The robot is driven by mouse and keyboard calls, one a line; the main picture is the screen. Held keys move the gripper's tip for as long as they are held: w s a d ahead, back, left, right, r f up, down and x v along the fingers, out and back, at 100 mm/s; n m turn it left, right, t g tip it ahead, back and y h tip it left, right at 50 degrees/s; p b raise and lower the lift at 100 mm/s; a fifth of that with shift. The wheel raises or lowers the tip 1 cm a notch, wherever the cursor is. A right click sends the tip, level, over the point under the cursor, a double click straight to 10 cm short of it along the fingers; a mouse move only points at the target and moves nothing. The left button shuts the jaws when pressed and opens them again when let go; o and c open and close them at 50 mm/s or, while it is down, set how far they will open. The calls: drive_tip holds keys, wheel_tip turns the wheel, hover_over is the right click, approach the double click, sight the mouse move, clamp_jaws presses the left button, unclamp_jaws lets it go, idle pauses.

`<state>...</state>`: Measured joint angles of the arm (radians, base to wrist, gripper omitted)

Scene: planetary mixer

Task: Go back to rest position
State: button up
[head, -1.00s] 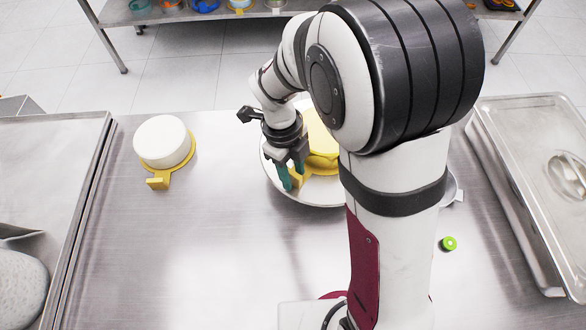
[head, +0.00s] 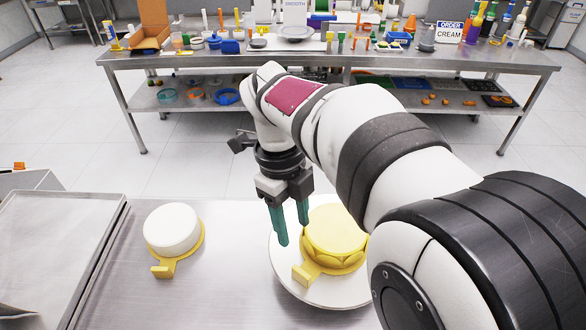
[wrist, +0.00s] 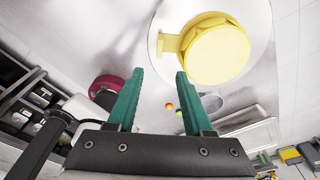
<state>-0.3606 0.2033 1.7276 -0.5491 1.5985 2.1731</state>
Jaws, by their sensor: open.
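My gripper (head: 291,222) has two green fingers. It hangs in the air above the near table, by the left rim of a white round plate (head: 284,278). The fingers are apart with nothing between them, as the wrist view (wrist: 156,85) also shows. On the plate lies a yellow round cake-like piece (head: 335,232) on a yellow holder with a tab (head: 306,274). In the wrist view the yellow piece (wrist: 218,52) is beyond the right fingertip. My arm hides the plate's right part in the head view.
A white round piece (head: 171,229) on a yellow holder stands on the steel table (head: 185,305) to the left. A metal tray (head: 50,250) lies at the far left. Floor separates the tables.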

drive_tip(key=s+d+f+n+y, duration=0.1)
drive_tip(key=s+d+f+n, duration=0.1)
drive_tip(key=s+n, duration=0.7)
drive_tip(key=s+d+f+n+y, duration=0.1)
drive_tip(key=s+d+n, duration=0.4)
drive_tip(key=s+n, duration=0.5)
drive_tip(key=shift+f+n+t+y, duration=0.4)
drive_tip(key=shift+n+y, duration=0.1)
drive_tip(key=shift+n, duration=0.2)
